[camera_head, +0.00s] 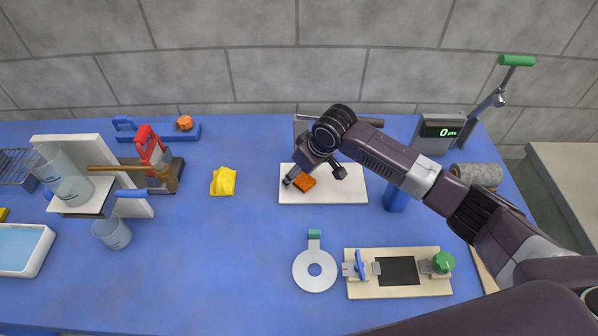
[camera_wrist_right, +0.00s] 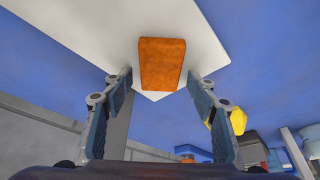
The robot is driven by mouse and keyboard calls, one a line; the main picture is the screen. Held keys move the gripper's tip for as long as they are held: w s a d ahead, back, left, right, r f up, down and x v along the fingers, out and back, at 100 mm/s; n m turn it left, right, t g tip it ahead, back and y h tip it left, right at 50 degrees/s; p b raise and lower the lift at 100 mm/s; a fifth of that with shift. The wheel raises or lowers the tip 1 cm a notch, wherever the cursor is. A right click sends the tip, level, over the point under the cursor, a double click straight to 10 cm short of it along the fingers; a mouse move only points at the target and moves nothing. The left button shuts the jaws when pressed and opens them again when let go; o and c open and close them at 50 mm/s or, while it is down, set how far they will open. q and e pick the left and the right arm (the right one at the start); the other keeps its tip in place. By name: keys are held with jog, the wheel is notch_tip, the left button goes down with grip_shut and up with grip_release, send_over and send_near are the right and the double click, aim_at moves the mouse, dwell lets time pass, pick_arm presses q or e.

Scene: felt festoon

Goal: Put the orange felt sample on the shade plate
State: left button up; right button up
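The orange felt sample (camera_head: 304,184) is a small block-like piece on the white plate (camera_head: 348,188), toward its left part. I take this white plate to be the shade plate. In the right wrist view the sample (camera_wrist_right: 161,64) lies flat near a corner of the plate (camera_wrist_right: 95,28), centred between my fingers and apart from both. My right gripper (camera_head: 313,178) is just above the plate with its fingers spread wide, also in the right wrist view (camera_wrist_right: 160,85); it holds nothing. My left gripper is not in view.
A yellow cloth-like piece (camera_head: 223,181) lies left of the plate. A grey ring with a green tab (camera_head: 314,270) and a beige clamp board (camera_head: 398,288) are in front. Glasses and tools crowd the left. The blue table is clear front left.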

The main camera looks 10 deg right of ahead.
jog(key=b+v, duration=0.1)
jog(key=v, duration=1.1)
jog(key=shift+r, duration=0.2)
jog(key=shift+a, duration=0.1)
